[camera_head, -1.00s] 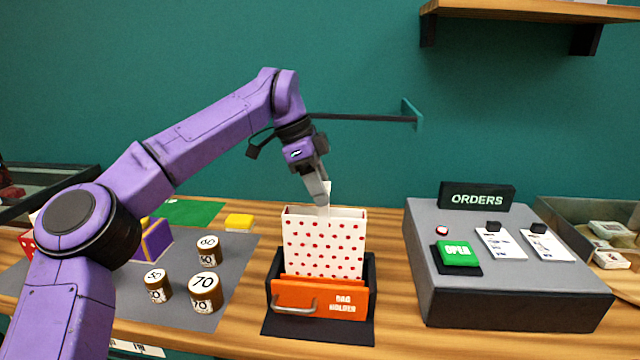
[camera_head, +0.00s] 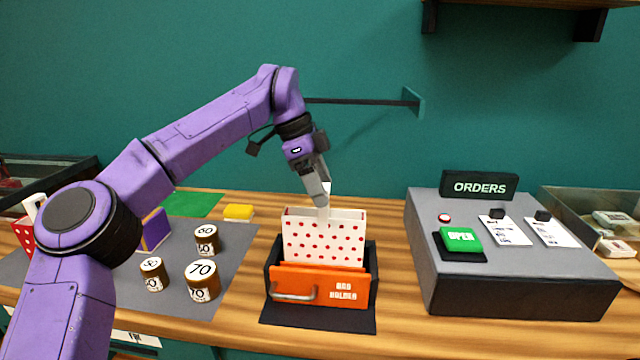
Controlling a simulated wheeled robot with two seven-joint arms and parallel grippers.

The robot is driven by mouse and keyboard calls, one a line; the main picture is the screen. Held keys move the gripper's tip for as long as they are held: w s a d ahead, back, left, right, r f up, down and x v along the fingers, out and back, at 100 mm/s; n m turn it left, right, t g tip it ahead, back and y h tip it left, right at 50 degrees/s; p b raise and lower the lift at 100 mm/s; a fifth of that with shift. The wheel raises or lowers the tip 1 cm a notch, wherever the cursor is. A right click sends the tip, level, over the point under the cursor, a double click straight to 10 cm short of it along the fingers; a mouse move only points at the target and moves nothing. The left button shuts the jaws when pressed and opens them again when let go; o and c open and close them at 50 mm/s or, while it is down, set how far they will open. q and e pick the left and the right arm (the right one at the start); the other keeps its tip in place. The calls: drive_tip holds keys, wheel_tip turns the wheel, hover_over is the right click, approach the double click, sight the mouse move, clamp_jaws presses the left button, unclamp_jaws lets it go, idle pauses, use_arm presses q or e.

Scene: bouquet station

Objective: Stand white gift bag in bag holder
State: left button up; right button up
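The white gift bag (camera_head: 323,240) with red dots is upright in the bag holder (camera_head: 320,288), a black frame with an orange front and a grey handle. Its lower part is hidden behind the orange front, so I cannot tell whether it touches the bottom. My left gripper (camera_head: 323,203) points down at the bag's top, its fingers shut on the bag's white handle tab. My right gripper is not in view.
Left of the holder, several numbered jars (camera_head: 203,281) stand on a grey mat (camera_head: 232,262). A yellow block (camera_head: 238,212) lies behind them. The grey orders console (camera_head: 510,275) stands to the right, with bare wood between it and the holder. A shelf bracket (camera_head: 412,102) is on the wall.

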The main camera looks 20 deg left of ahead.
use_arm(q)
drive_tip(key=p+v, duration=0.2)
drive_tip(key=v, duration=0.8)
drive_tip(key=shift+r+p, duration=0.3)
drive_tip(key=shift+a, duration=0.1)
